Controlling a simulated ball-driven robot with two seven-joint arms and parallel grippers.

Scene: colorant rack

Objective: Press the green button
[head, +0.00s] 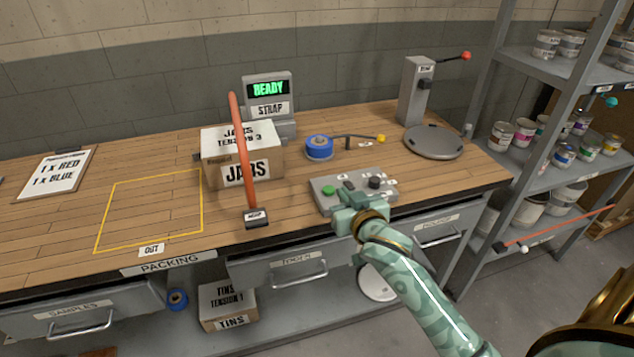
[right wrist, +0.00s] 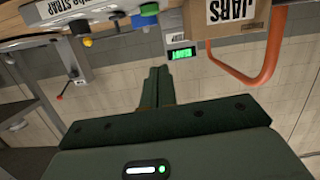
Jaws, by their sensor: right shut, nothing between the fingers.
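The green button (head: 328,191) sits at the left end of a grey control panel (head: 353,181) near the front edge of the bench. The panel also has a dark round knob (head: 375,182) to its right. My right gripper (head: 346,200) is at the panel's front edge, just right of and in front of the green button; I cannot tell whether it touches the panel. Its fingers (right wrist: 156,85) are together and empty in the right wrist view, where the picture is upside down. My left gripper is not in view.
A box labelled JARS (head: 240,165) stands behind an orange lever (head: 242,150). A display reading READY (head: 268,88) stands behind. A blue roll (head: 319,147) and a round grey plate (head: 433,142) lie behind the panel. Shelves with tins stand at the right.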

